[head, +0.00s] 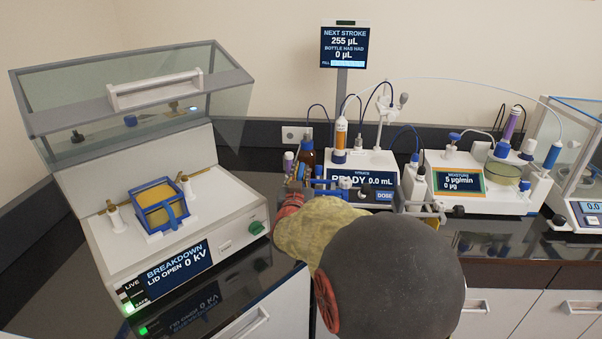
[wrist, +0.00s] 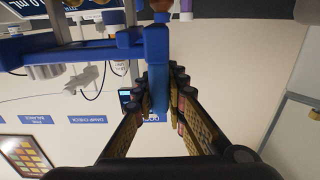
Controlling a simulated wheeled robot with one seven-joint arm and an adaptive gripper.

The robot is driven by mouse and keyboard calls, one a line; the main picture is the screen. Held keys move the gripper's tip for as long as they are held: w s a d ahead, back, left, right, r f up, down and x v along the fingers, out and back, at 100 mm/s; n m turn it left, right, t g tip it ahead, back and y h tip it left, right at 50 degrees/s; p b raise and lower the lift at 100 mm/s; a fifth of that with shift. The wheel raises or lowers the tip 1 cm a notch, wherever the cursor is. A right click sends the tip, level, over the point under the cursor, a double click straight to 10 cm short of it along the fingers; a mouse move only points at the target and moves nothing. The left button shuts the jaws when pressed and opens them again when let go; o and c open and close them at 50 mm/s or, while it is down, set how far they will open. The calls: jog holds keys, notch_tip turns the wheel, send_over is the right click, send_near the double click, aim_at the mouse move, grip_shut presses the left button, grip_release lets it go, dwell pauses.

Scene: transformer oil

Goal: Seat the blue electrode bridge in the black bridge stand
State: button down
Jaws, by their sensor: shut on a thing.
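The blue electrode bridge (wrist: 157,70) is between the fingertips of my gripper (wrist: 160,88) in the wrist view. My gripper is shut on its upright blue grip, and its blue bars reach off to the left. In the head view a part of the blue bridge (head: 345,184) shows just beyond my arm, in front of the dosing unit. My arm hides my fingers and most of the bridge there. I cannot make out the black bridge stand in either view; the area behind my arm is hidden.
The breakdown tester (head: 170,230) stands at left with its lid (head: 140,90) raised and a blue-framed yellow cup (head: 160,205) inside. The dosing unit (head: 362,163), moisture unit (head: 510,190) and balance (head: 580,180) line the counter. A brown bottle (head: 307,160) stands near the bridge.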

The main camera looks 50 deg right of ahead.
jog(key=shift+f+b, duration=1.7)
jog(key=shift+f, duration=1.3)
jog(key=c, duration=1.7)
grip_release()
jog(key=shift+f, duration=0.1)
jog(key=shift+c, duration=0.2)
jog(key=shift+f, duration=0.2)
jog(key=v, duration=1.2)
jog(key=shift+r, duration=0.15)
